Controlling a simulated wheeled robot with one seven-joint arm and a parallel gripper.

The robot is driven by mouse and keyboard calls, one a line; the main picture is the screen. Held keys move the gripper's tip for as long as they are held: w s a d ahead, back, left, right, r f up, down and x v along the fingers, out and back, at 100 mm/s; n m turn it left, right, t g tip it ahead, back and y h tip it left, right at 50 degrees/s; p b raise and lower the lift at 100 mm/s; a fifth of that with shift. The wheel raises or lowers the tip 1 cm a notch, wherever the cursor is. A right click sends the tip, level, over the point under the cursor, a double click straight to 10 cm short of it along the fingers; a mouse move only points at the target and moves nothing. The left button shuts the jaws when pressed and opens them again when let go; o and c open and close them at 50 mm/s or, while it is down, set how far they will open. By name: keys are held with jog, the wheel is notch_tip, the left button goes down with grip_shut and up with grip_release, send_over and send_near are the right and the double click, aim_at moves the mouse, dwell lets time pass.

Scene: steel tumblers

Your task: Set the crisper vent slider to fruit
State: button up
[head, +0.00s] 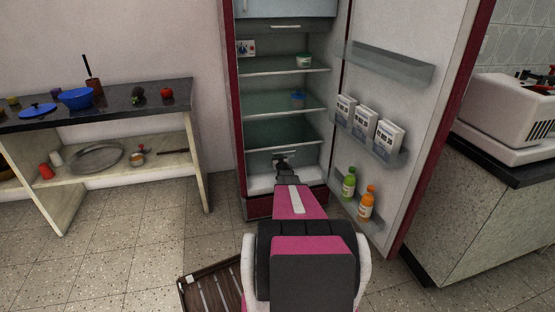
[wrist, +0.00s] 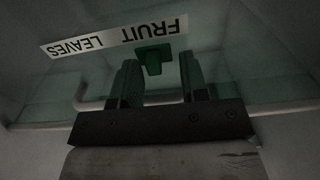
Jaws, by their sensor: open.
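The crisper vent slider shows in the wrist view as a small dark green knob (wrist: 153,58). It sits beside the word FRUIT on a white label strip (wrist: 108,36), which appears upside down. The word LEAVES is farther left on the strip. My gripper (wrist: 159,64) is open, its two dark fingers on either side of the knob, with a gap visible on both sides. In the head view my gripper (head: 281,160) is at the low part of the open fridge, at the crisper front (head: 309,161). The slider cannot be made out there.
The fridge door (head: 424,110) stands open on the right, with cartons (head: 364,124) and bottles (head: 366,202) on its shelves. A fridge shelf (head: 284,103) is above my gripper. A table (head: 120,112) stands left, a counter (head: 490,190) right. A brown slatted crate (head: 210,288) lies on the floor.

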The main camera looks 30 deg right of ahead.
jog(key=v, duration=1)
jog(key=shift+s, duration=0.35)
jog(key=shift+a, duration=0.2)
jog(key=s+a+r+g, duration=0.3)
jog(key=a, duration=0.4)
jog(key=s+a+r+g, duration=0.2)
jog(key=s+a+r, duration=0.1)
jog(key=a, duration=0.4)
jog(key=s+a+r+g, duration=0.3)
jog(key=a, duration=0.5)
jog(key=s+a+r+n+g+y, duration=0.1)
jog(key=s+a+r+g, duration=0.3)
jog(key=s+a, duration=0.7)
jog(key=s+a+r+n+g+y, duration=0.1)
jog(key=s+a+r+g+y, duration=0.2)
jog(key=s+a, duration=0.8)
notch_tip(320, 180, up, 3)
jog(key=s+g, duration=0.2)
jog(key=shift+f+n+g, duration=0.25)
jog(key=shift+n+g, duration=0.05)
jog(key=shift+f, duration=0.1)
jog(key=shift+c, duration=0.3)
